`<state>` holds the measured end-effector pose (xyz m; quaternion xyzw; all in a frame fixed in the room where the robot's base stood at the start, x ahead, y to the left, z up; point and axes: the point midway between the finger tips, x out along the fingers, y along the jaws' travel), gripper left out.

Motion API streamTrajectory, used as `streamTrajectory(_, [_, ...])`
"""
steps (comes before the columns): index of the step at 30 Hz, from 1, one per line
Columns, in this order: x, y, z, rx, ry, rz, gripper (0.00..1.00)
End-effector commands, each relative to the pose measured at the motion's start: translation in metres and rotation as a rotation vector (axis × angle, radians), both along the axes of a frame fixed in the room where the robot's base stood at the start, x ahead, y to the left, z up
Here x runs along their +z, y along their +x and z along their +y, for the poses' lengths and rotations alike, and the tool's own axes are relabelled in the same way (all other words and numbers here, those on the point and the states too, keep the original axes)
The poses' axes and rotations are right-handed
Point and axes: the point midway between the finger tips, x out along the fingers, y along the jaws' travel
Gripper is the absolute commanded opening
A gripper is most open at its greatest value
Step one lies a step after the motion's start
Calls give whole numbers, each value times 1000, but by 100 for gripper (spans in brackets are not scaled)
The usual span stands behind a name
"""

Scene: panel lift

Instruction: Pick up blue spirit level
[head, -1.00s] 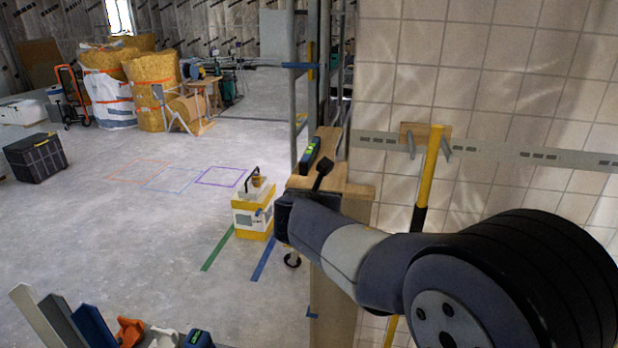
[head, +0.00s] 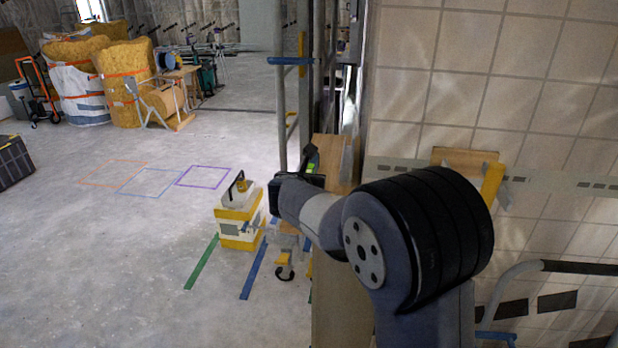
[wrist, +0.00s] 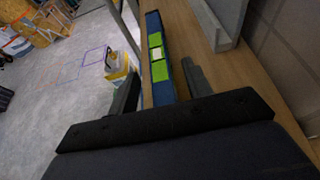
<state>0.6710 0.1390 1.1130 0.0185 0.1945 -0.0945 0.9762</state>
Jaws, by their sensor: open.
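The blue spirit level (wrist: 156,34), with bright green parts around its vials, lies lengthwise on a wooden board (wrist: 188,40) in the wrist view. In the head view only a small green and dark part of the level (head: 313,160) shows behind my gripper (head: 298,180). In the wrist view my gripper (wrist: 160,70) is open, with one finger on each side of the level's near part. The level's near end is hidden by the gripper body. I cannot tell how high the fingers are above the board.
A grey metal channel (wrist: 212,25) lies on the board to the right of the level. A metal upright (head: 281,90) stands at the left of the board. A white and yellow box (head: 240,220) stands on the floor to the left. A tiled wall (head: 500,60) bounds the right.

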Motion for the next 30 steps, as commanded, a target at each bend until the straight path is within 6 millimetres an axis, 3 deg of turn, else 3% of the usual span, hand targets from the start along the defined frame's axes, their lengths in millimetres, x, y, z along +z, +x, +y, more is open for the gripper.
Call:
streamTrajectory(8, [-1, 4, -1, 1, 1, -1, 47])
streamTrajectory(26, [-1, 3, -1, 1, 1, -1, 0])
streamTrajectory(30, [-1, 3, -1, 1, 1, -1, 0])
